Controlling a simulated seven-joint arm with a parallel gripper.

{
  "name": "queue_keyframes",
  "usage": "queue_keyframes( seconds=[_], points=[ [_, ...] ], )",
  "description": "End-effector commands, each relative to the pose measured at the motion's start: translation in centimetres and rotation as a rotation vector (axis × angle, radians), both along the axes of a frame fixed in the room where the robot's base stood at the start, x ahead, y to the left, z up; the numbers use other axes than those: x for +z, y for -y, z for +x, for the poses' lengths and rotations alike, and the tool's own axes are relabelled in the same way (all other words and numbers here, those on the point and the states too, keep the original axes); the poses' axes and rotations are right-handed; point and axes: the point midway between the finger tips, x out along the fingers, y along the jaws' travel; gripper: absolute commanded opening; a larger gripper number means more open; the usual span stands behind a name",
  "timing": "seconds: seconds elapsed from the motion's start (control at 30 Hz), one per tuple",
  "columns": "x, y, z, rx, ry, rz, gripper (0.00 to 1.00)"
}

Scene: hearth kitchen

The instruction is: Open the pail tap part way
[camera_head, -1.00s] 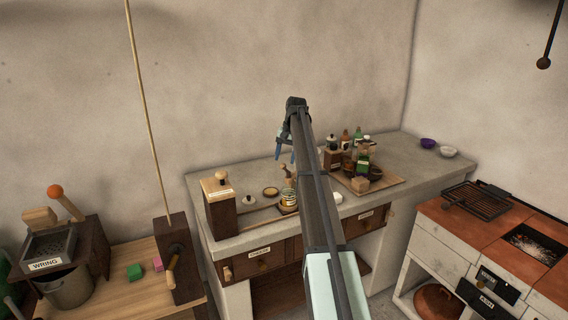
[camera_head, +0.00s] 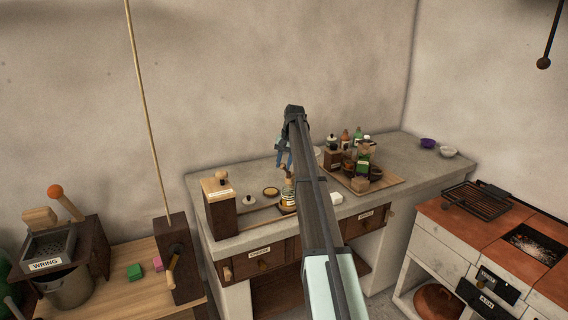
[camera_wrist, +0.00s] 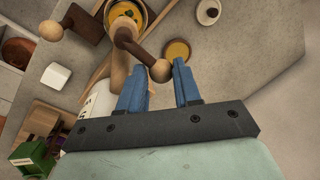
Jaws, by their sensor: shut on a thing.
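My gripper (camera_head: 284,160) is over the counter in the head view. In the wrist view its blue fingers (camera_wrist: 160,72) stand on either side of a wooden ball knob (camera_wrist: 160,70) and are shut on it. The knob ends a brown lever (camera_wrist: 138,50) on top of an upright wooden body (camera_wrist: 120,68), which also shows below the fingers in the head view. I cannot tell whether this lever is the pail tap. A metal pail (camera_head: 68,288) stands at far left under the box marked WRING; no tap is discernible on it.
A labelled jar with yellow contents (camera_head: 288,198) stands close to the gripper. A dark wooden box with a pale top (camera_head: 220,208) is left, and a tray (camera_head: 392,181) with bottles is right.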

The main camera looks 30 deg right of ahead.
Motion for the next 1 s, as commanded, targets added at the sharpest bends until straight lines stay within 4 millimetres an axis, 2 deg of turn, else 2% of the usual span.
queue_keyframes(
  seconds=[0.03, 0.23, 0.57, 1.0],
  points=[
    [0.0, 0.0, 0.0, 0.0, 0.0, 0.0, 0.19],
    [0.0, 0.0, 0.0, 0.0, 0.0, 0.001, 0.01],
    [0.0, -0.5, 0.0, 0.074, -0.003, 0.003, 0.01],
    [0.0, -2.1, -0.3, 0.379, -0.002, 0.005, 0.01]
  ],
)
